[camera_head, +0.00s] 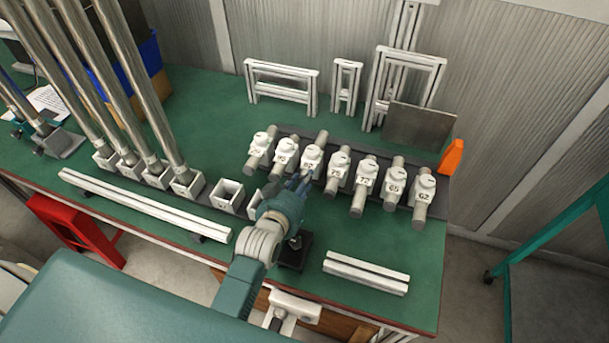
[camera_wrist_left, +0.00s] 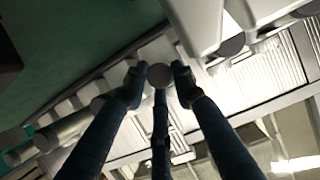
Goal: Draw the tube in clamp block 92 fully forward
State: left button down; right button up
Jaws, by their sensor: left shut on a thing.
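Clamp blocks stand in a slanted row on a dark rail, each with a grey tube through it. The third from the left is clamp block 92 (camera_head: 312,155); its small label is hard to read surely. Its tube (camera_head: 322,137) sticks out behind the block, and its front part is hidden by my left gripper. My left gripper (camera_head: 302,181) is in front of this block, with its fingers shut around the tube's front end. In the left wrist view, the round tube end (camera_wrist_left: 160,75) sits between the fingertips. My right gripper is not in view.
Neighbouring clamp blocks stand close by, such as block 79 (camera_head: 338,170). Square white sockets (camera_head: 228,193), some with tall metal tubes, stand at the left. White bars (camera_head: 366,273) lie at the front right. An orange wedge (camera_head: 452,157) stands at the rail's right end.

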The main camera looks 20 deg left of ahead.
pick_arm(q)
jog(key=s+p, duration=0.1)
jog(key=s, duration=0.2)
jog(key=s+p, duration=0.1)
jog(key=s, duration=0.2)
jog(key=shift+s+a+f, duration=0.15)
jog(key=shift+a, duration=0.05)
jog(key=shift+f, duration=0.2)
jog(key=c, duration=1.5)
grip_release()
jog(key=shift+o, duration=0.2)
jog(key=shift+r, duration=0.25)
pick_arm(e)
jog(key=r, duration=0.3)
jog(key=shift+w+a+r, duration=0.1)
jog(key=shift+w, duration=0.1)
pick_arm(q)
jog(key=shift+w, duration=0.2)
